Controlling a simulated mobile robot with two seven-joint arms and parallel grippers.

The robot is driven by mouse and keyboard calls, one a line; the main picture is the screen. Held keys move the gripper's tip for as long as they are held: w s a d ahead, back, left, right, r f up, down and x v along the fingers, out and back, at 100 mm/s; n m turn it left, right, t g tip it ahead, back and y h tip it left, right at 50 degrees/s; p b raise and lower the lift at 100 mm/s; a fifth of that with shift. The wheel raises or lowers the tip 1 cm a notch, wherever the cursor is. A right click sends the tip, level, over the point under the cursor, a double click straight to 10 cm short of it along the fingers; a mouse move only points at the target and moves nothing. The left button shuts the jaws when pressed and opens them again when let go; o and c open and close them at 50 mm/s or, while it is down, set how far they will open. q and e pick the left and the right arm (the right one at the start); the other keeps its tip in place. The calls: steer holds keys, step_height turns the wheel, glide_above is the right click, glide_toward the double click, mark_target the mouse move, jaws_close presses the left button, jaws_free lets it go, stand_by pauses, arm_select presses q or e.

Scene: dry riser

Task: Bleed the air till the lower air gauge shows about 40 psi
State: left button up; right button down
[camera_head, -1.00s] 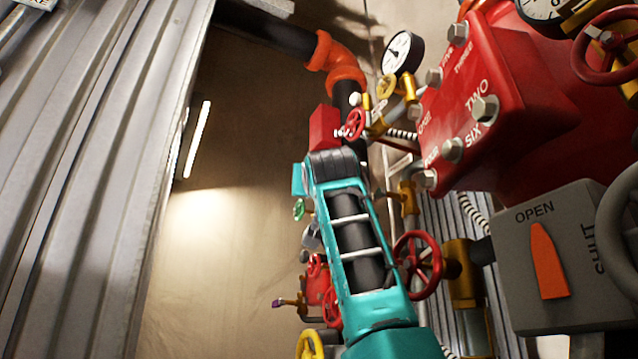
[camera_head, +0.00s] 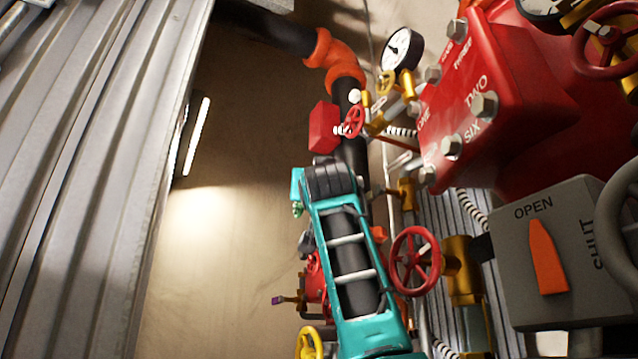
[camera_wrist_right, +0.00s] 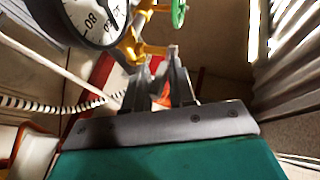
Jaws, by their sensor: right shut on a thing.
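In the wrist view my right gripper (camera_wrist_right: 172,75) has its two dark fingers close together, shut on a small red part (camera_wrist_right: 154,64) that they mostly hide. A white-faced gauge (camera_wrist_right: 88,14) is cut off at the top left, showing 60 and 80; I cannot read its needle surely. Yellow pipework (camera_wrist_right: 135,48) and a green handwheel (camera_wrist_right: 179,12) are just beyond the fingers. In the head view, my teal arm hides the right gripper. A round gauge (camera_head: 402,50) is on the upper pipework, its dial too small to read. My left gripper is not in view.
A red bolted housing (camera_head: 500,90) and a grey OPEN/SHUT box (camera_head: 545,255) with an orange pointer crowd the right. A red handwheel (camera_head: 415,261) is close beside my arm. A corrugated metal wall (camera_head: 90,180) stands left. Free room lies before the tan wall (camera_head: 235,250).

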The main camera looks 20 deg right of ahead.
steer(key=shift+w+f+m+t+h, duration=0.1)
steer(key=shift+f+m+t+h, duration=0.3)
steer(key=shift+m+t+h, duration=0.4)
steer(key=shift+w+f+m+t+h, duration=0.1)
steer(key=shift+f+m+t+h, duration=0.25)
steer(key=shift+m+t+h, duration=0.4)
steer(key=shift+a+m+h, duration=0.1)
steer(key=shift+m+h, duration=0.45)
steer(key=shift+h, duration=0.1)
steer(key=shift+f+m+h, duration=0.1)
steer(key=shift+m+h, duration=0.3)
steer(key=shift+h, duration=0.2)
steer(key=c, duration=1.1)
jaws_free()
steer(key=shift+o, duration=0.2)
